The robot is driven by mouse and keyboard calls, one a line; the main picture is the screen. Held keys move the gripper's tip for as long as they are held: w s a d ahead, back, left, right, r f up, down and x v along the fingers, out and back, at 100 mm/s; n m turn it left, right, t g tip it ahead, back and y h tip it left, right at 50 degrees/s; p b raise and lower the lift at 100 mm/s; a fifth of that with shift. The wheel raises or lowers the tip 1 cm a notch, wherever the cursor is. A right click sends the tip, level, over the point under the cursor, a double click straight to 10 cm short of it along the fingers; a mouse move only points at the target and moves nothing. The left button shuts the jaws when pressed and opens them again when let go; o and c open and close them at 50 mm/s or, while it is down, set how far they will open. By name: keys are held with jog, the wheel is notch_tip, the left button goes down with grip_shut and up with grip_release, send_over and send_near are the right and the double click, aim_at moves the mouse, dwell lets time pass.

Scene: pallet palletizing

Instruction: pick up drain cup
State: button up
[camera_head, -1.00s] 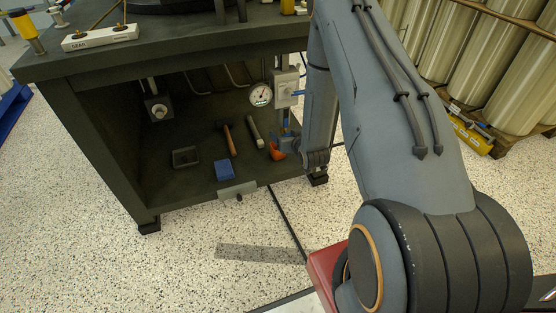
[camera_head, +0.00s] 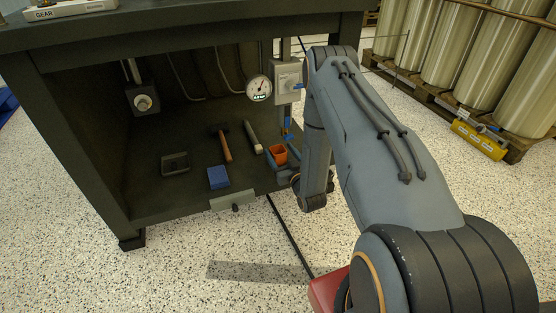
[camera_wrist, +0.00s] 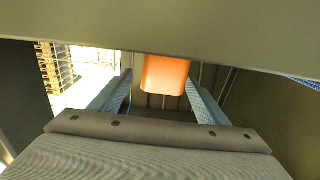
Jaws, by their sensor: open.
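The drain cup appears to be the orange, open-topped cup (camera_head: 278,155) near the right front of the workbench's lower shelf. My gripper (camera_wrist: 159,82) is open, its two blue-grey fingers pointing at the cup. In the wrist view the orange cup (camera_wrist: 165,72) shows between the fingertips, a little nearer the right one, its upper part cut off by a grey-brown edge. I cannot tell whether either finger touches it. In the head view my arm hides part of the gripper beside the cup.
On the shelf (camera_head: 160,200) lie a hammer (camera_head: 225,145), a grey cylindrical tool (camera_head: 253,137), a blue block (camera_head: 218,177) and a small dark tray (camera_head: 175,162). A gauge (camera_head: 259,88) and valve box (camera_head: 288,80) hang above. The benchtop (camera_head: 190,20) overhangs the shelf.

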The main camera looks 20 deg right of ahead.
jog(key=shift+w+a+b, duration=0.15)
jog(key=shift+w+b, duration=0.8)
jog(key=shift+w, duration=0.35)
jog(key=shift+w+a+b, duration=0.15)
jog(key=shift+w+b, duration=0.75)
jog(key=shift+w, duration=0.4)
jog(key=c, duration=1.2)
jog(key=shift+r, duration=0.15)
jog(key=shift+r+p, duration=0.9)
jog(key=s+r+p, duration=0.2)
jog(key=s+p, duration=0.7)
jog(key=s, duration=0.8)
notch_tip(320, 180, up, 4)
jog(key=n+g+y+b, duration=0.1)
jog(key=n+y+b, duration=0.3)
jog(key=y+b, duration=0.25)
send_over(276, 146)
jog(key=s, duration=0.1)
jog(key=shift+h, duration=0.35)
jog(key=shift+s+f+b, duration=0.15)
jog(key=shift+f+b, duration=3.1)
jog(key=shift+f, duration=0.2)
jog(key=shift+f, duration=0.55)
